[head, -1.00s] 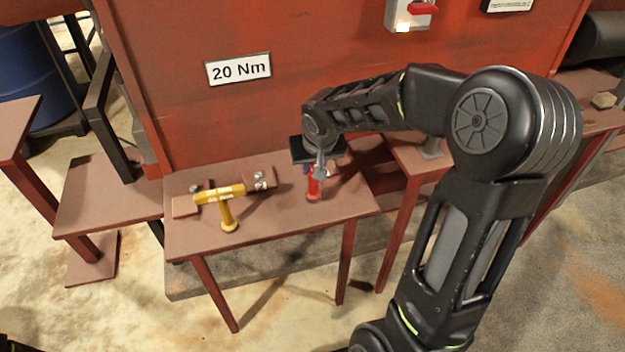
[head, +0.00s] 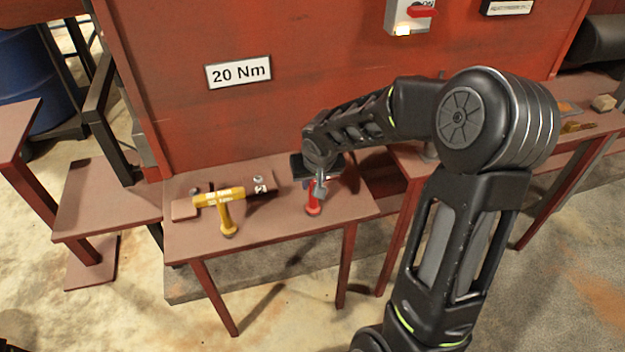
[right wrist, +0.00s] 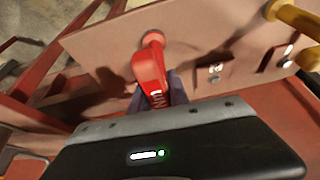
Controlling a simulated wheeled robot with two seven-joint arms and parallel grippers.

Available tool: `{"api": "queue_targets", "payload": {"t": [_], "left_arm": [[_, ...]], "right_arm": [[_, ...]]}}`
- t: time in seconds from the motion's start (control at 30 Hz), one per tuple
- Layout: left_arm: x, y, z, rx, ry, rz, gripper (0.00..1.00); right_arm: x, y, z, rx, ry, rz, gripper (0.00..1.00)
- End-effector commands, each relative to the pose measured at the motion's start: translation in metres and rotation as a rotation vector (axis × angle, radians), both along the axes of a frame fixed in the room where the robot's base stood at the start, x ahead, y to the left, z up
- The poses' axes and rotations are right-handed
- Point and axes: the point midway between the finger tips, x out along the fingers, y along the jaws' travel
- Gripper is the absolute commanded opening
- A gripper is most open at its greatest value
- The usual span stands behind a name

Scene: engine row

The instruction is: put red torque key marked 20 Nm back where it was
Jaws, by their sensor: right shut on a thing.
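The red torque key (head: 313,204) stands upright at the right end of the small brown table (head: 290,221), its lower end at the tabletop. My right gripper (head: 319,186) is shut on its upper part, and I cannot tell whether the key bears on the table. In the right wrist view the red key (right wrist: 149,70) shows white lettering, partly hidden, and the gripper (right wrist: 160,92) is around its near end. A yellow torque key (head: 228,212) stands on the same table to the left. My left gripper is not in view.
A "20 Nm" sign (head: 238,72) is on the red wall behind the table. Low brown blocks with bolts (head: 259,185) lie beside the yellow key. A red-handled switch (head: 410,14) is higher on the wall. Another table (head: 100,208) stands at left.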

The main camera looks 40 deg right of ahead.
Motion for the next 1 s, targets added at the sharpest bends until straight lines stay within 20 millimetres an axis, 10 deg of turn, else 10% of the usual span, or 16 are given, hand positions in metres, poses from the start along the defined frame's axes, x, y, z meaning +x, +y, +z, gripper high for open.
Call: {"api": "queue_targets", "payload": {"t": [0.13,0.17,0.4,1.0], "left_arm": [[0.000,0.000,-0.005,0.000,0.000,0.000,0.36],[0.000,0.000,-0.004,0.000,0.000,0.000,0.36],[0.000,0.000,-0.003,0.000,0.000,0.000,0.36],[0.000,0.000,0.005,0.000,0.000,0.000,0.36]], "right_arm": [[0.001,0.000,-0.003,-0.002,-0.004,0.001,0.00],[0.000,0.000,-0.002,0.000,0.000,0.000,0.24],[0.000,0.000,-0.002,0.000,0.000,0.000,0.43],[-0.011,0.004,0.032,-0.001,-0.005,-0.001,0.43]]}}
